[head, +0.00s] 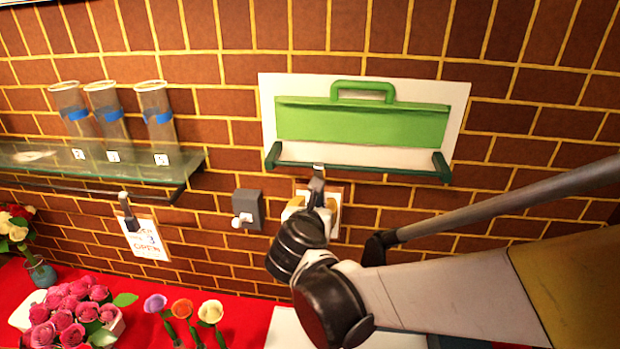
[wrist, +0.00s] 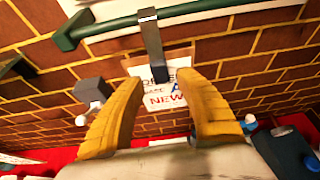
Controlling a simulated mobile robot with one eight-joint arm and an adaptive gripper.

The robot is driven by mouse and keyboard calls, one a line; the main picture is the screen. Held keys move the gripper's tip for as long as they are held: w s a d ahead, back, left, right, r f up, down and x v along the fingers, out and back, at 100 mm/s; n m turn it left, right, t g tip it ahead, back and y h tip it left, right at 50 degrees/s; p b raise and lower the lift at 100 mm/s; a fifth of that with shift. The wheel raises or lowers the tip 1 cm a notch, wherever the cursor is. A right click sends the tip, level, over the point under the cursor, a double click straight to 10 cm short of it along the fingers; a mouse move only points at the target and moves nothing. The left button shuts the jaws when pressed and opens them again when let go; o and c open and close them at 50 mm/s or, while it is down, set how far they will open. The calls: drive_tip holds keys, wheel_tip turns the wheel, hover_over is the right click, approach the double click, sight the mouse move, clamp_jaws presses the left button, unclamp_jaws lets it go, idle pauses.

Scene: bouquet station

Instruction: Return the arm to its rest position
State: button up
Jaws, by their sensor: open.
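My gripper (head: 311,208) is raised in front of the brick wall, just below the green rail. In the wrist view its two yellow fingers (wrist: 158,90) are spread apart with nothing held between them. A white card with lettering (wrist: 160,78) hangs from a metal clip (wrist: 151,35) on the rail, straight beyond the fingers. In the head view my gripper and wrist hide much of that card. My arm reaches in from the right side of the head view.
A green panel with a handle (head: 365,125) rests above the green rail (head: 358,168). A glass shelf (head: 95,167) holds three vases. A grey wall box (head: 247,208) and a clipped sign (head: 147,241) hang left. Pink roses (head: 70,312) and single flowers stand on the red table (head: 245,312).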

drive_tip(key=v, duration=0.8)
drive_tip(key=s+d+f+m+g+b, duration=0.45)
drive_tip(key=d+f+m+b, duration=0.7)
drive_tip(key=f+m, duration=0.3)
drive_tip(key=s+d+f+m+y+b, duration=0.1)
drive_tip(key=s+d+f+m+b, duration=0.1)
drive_tip(key=s+f+m+b, duration=0.3)
drive_tip(key=s+d+f+m+g+y+b, duration=0.1)
drive_tip(key=s+d+f+m+b, duration=0.1)
drive_tip(key=s+f+m+b, duration=0.4)
wheel_tip(320, 180, down, 4)
drive_tip(key=m+b, duration=0.1)
drive_tip(key=m, duration=0.7)
drive_tip(key=shift+f+y+b, duration=0.2)
drive_tip(key=shift+y+b, duration=0.1)
drive_tip(key=shift+g, duration=0.25)
